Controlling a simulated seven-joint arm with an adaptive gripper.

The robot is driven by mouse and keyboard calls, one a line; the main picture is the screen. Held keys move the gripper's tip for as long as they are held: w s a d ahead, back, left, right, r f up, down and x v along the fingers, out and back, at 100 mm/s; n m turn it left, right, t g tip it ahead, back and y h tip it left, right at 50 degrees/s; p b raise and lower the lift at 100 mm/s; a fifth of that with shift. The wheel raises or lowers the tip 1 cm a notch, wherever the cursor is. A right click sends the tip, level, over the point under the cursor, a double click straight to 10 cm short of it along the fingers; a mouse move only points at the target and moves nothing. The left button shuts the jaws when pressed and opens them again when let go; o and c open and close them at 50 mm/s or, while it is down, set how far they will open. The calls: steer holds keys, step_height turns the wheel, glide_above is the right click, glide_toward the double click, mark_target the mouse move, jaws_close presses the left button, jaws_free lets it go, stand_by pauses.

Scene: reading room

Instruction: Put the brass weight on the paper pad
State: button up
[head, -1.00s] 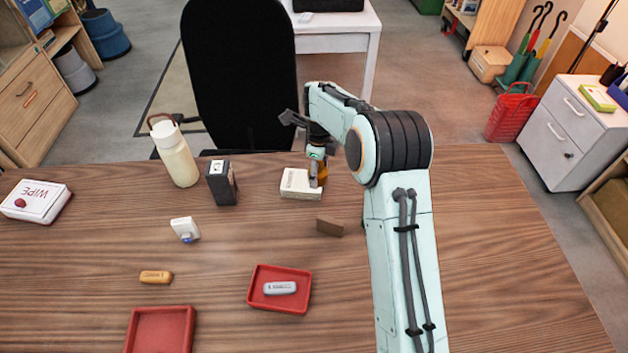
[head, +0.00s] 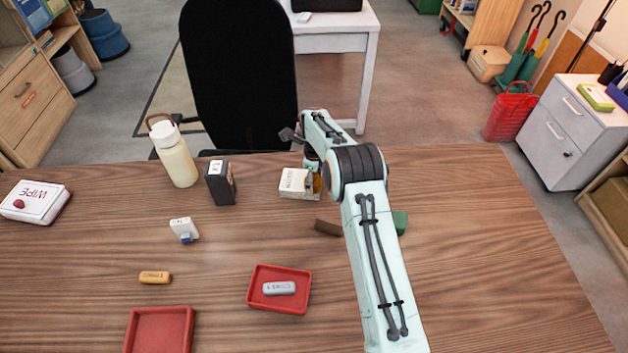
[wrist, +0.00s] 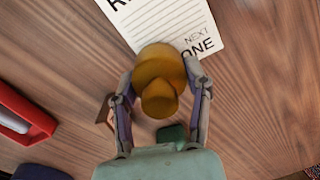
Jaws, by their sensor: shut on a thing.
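The brass weight (wrist: 160,82) is between the two fingers of my gripper (wrist: 160,90) in the wrist view, and the fingers are shut on it. In the head view my gripper (head: 313,176) is at the right end of the paper pad, and only a sliver of the weight shows beside my arm. The white paper pad (head: 295,188) lies near the table's far edge. In the wrist view the pad (wrist: 165,22) shows printed words, and the weight overlaps its near edge. I cannot tell whether the weight touches the pad.
A black box (head: 221,183) and a cream bottle (head: 177,160) stand left of the pad. A brown block (head: 327,228) and a green block (head: 400,222) lie nearer. A red tray (head: 251,290) holds a grey eraser (head: 279,288). The table's right side is clear.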

steer(key=o, duration=1.2)
steer(key=shift+f, duration=0.1)
steer(key=shift+o, duration=0.2)
step_height(320, 180, up, 12)
steer(key=shift+s+r, duration=0.1)
steer(key=shift+r, duration=0.1)
steer(key=s+d+r+n, duration=0.2)
steer(key=s+r+n, duration=0.45)
steer(key=s, duration=0.35)
steer(key=s+d+r+n, duration=0.2)
steer(key=s+r+n, duration=0.45)
steer(key=s, duration=0.35)
steer(key=s+f+n, duration=0.2)
steer(key=s+n, duration=0.3)
steer(key=s, duration=0.4)
steer(key=s+f+n, duration=0.2)
steer(key=s+n, duration=0.4)
steer(key=s, duration=0.4)
steer(key=shift+d+f+n+y, duration=0.2)
steer(key=shift+n+y, duration=0.1)
steer(key=shift+y, duration=0.1)
